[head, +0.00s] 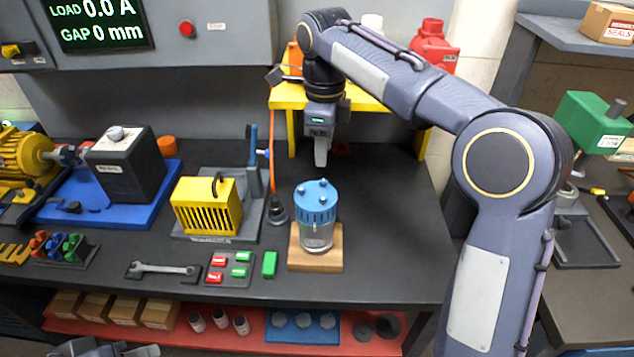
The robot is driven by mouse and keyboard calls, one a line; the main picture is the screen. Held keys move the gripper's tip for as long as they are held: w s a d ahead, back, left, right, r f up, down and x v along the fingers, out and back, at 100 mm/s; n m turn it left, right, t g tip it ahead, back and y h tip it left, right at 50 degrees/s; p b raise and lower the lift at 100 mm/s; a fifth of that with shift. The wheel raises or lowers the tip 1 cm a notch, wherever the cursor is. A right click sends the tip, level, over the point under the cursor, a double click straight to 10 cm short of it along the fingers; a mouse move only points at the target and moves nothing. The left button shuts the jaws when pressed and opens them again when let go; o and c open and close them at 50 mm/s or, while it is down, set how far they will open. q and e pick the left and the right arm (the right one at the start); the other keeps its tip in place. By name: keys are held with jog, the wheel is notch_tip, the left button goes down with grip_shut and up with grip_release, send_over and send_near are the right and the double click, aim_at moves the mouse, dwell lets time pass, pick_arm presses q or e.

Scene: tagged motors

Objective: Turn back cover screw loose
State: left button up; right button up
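A blue round cover (315,203) sits on a clear glass jar (317,237) on a wooden block (300,259). Several blue screw heads stand on the cover; the back cover screw (323,182) is at its far edge. My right gripper (320,160) points down above and just behind the cover, apart from it. Its fingers show as one narrow shape, so I cannot tell open from shut. Nothing shows held in it. A grey part at the bottom left edge (105,350) seems to be my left gripper, mostly cut off; its state is unclear.
A yellow slotted box (207,206) on a grey stand is left of the jar. A wrench (163,268) and a tray of red and green blocks (228,281) lie in front. A yellow shelf (290,97) stands behind my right gripper. The bench right of the jar is clear.

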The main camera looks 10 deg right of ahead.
aim_at(324, 181)
notch_tip(324, 181, down, 7)
jog(key=shift+f, duration=0.15)
jog(key=shift+c, duration=0.4)
